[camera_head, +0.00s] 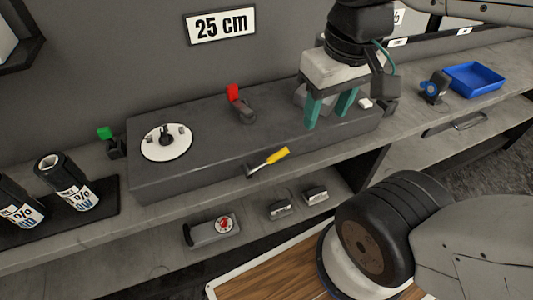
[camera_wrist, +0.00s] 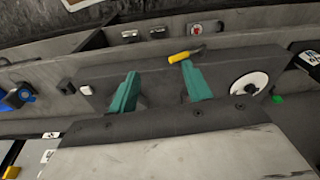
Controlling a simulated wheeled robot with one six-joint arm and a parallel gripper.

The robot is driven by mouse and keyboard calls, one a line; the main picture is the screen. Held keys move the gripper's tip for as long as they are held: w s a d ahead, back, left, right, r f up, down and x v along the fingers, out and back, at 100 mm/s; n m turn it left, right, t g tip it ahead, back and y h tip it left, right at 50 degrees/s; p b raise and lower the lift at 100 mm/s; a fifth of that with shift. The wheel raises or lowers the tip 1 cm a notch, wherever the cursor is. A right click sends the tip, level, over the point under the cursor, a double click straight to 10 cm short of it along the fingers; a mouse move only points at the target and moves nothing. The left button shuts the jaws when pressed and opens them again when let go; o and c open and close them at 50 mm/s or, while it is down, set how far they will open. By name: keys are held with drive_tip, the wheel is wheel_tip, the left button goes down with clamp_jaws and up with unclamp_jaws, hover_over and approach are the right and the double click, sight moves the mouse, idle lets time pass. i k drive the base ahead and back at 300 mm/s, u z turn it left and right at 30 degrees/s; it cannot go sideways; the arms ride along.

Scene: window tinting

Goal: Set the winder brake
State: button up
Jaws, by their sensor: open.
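A long dark grey machine block (camera_head: 205,119) lies on the bench. A yellow-handled lever (camera_head: 276,156) sticks out from its front face and tilts up to the right. A red-tipped lever (camera_head: 236,96) stands on its top. I cannot tell from a label which lever is the brake. My gripper (camera_head: 328,112), with two teal fingers, hangs open and empty over the block's right part, right of the yellow lever. In the wrist view the yellow lever (camera_wrist: 180,57) shows near one fingertip of my gripper (camera_wrist: 158,75), apparently apart from it; the red-tipped lever is hidden there.
A white disc (camera_head: 166,143) sits on the block's left end, with a green-tipped piece (camera_head: 107,134) beside it. Two dark rolls (camera_head: 66,181) stand at left. A blue tray (camera_head: 473,78) and a blue-knobbed device (camera_head: 434,88) are at right. Small devices (camera_head: 212,229) lie on the shelf in front.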

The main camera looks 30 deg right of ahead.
sight(281, 153)
drive_tip(key=z, duration=1.95)
drive_tip(key=k, duration=1.15)
drive_tip(key=u, duration=2.2)
